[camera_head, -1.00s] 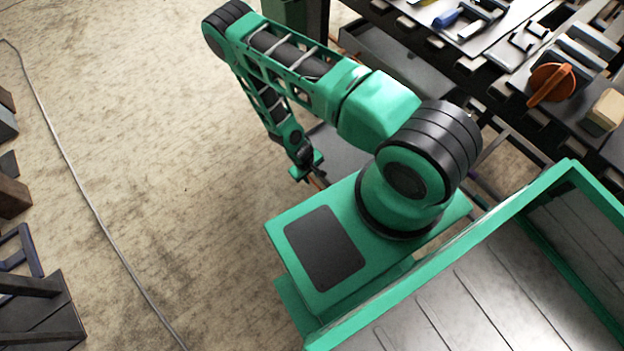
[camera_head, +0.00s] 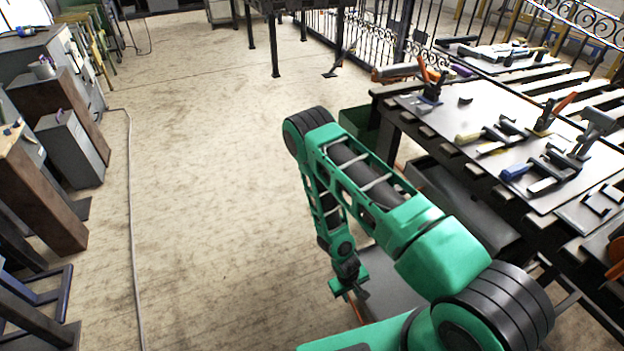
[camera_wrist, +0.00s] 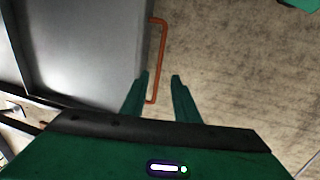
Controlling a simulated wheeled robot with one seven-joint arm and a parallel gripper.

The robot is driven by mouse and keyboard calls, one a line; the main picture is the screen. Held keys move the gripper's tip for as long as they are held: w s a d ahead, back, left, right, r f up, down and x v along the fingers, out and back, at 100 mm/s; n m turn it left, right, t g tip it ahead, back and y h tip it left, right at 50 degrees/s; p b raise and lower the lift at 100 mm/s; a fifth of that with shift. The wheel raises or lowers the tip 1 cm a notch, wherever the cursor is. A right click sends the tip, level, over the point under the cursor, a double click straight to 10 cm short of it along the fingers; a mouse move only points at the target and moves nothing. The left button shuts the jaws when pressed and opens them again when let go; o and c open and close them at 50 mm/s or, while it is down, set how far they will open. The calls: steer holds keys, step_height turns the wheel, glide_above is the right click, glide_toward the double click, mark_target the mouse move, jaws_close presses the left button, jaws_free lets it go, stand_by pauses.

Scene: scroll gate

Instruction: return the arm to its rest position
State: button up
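My green arm (camera_head: 375,185) is folded in the head view, with its elbow raised and its forearm pointing down. My gripper (camera_head: 348,288) hangs low beside a grey box-like unit (camera_head: 385,285). In the wrist view my gripper (camera_wrist: 160,78) has its two green fingers apart, so it is open, with nothing clasped. An orange handle (camera_wrist: 162,55) on the grey unit's edge shows between and beyond the fingertips. I cannot tell its exact depth from the fingers.
A workbench (camera_head: 480,130) with several tools stands at the right, close to my arm. Grey and brown cabinets (camera_head: 70,150) line the left side. A cable (camera_head: 131,220) runs along the floor. The wooden floor (camera_head: 215,170) between is clear. A metal railing (camera_head: 370,40) stands at the back.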

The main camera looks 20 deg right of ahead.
steer(key=w+d+r+m, duration=0.1)
steer(key=w+d+r, duration=0.25)
steer(key=r, duration=0.65)
steer(key=w+d+r+m, duration=0.1)
steer(key=w+d+r, duration=0.1)
steer(key=w+r, duration=0.5)
steer(key=s+d+r+m, duration=0.1)
steer(key=s+d+r, duration=0.15)
steer(key=r, duration=0.75)
steer(key=s+d+r+m, duration=0.1)
steer(key=d+r, duration=0.2)
steer(key=r, duration=0.6)
steer(key=s+d+r+m, duration=0.1)
steer(key=s+d+r, duration=0.1)
steer(key=s+r, duration=0.35)
steer(key=s+d+r+m, duration=0.1)
steer(key=s+r, duration=0.2)
steer(key=r, duration=0.6)
steer(key=s+r+m+y, duration=0.1)
steer(key=s+r, duration=0.4)
steer(key=s, duration=0.2)
steer(key=s+a+r+m+y, duration=0.1)
steer(key=s+r, duration=0.4)
steer(key=s, duration=0.3)
steer(key=shift+s+a, duration=0.15)
steer(key=shift+s, duration=0.15)
